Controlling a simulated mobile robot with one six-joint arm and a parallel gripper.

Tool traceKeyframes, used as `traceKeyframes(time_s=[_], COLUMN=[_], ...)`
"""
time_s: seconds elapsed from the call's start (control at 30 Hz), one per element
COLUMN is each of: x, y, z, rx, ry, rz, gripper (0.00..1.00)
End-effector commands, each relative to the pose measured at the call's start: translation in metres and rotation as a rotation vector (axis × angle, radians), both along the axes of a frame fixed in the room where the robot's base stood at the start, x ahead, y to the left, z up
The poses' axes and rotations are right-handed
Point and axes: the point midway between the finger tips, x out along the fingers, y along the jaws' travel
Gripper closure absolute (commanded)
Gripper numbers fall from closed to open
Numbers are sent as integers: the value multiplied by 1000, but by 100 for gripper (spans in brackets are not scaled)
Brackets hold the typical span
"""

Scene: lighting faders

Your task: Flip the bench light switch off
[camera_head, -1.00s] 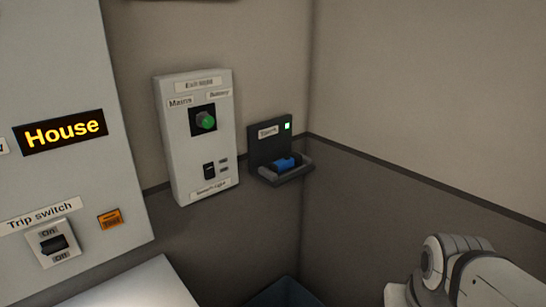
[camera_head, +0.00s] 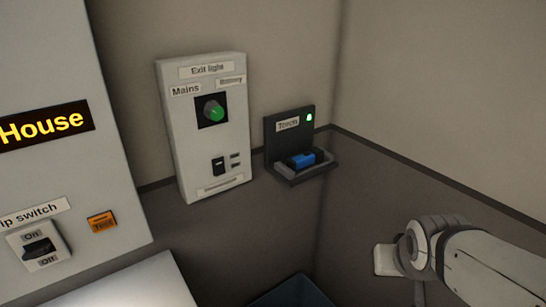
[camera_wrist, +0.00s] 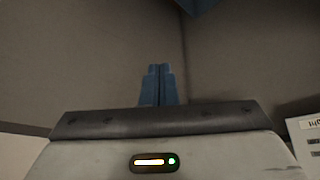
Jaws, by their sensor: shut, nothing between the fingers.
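A pale wall box (camera_head: 176,130) labelled Exit light holds a green knob (camera_head: 214,110) between Mains and Battery labels. Below the knob is a small black rocker switch (camera_head: 218,164) with two small tags beside it. The label strip (camera_head: 220,183) under it is too small to read now; which way the rocker is tipped is unclear. In the wrist view, my gripper (camera_wrist: 158,68) is shut and empty, its blue fingers together in front of bare wall. Part of a white labelled box (camera_wrist: 306,140) shows at that view's right edge. In the head view my arm is at lower right, its fingers not visible.
A torch (camera_head: 301,160) sits in a dark wall holder (camera_head: 290,124) right of the box. At left is a grey panel with a House sign (camera_head: 42,126), trip switch (camera_head: 40,247) and orange Test button (camera_head: 102,222). A blue bin (camera_head: 295,292) stands below.

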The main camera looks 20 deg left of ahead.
Motion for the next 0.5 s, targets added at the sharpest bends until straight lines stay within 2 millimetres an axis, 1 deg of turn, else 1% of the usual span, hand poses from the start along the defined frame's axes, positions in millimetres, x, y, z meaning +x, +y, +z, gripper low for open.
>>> traceKeyframes(time_s=[0.03, 0.07, 0.1, 0.17, 0.2, 0.27, 0.3, 0.33, 0.4, 0.5], x=[20, 33, 47, 65, 73, 83, 86, 86, 82, 71], y=[20, 32, 51, 82, 105, 139, 161, 178, 215, 255], z=[-1, 1, 4, 10, 14, 23, 29, 33, 42, 53], rx=[4, 12, 27, 62, 94, 142, 180, 213, 291, 394], ry=[-78, -134, -206, -311, -377, -477, -539, -579, -658, -740], rz=[60, 94, 143, 220, 276, 355, 402, 441, 527, 626], gripper=[100, 100, 100, 100, 100, 100, 100, 100, 100, 100])
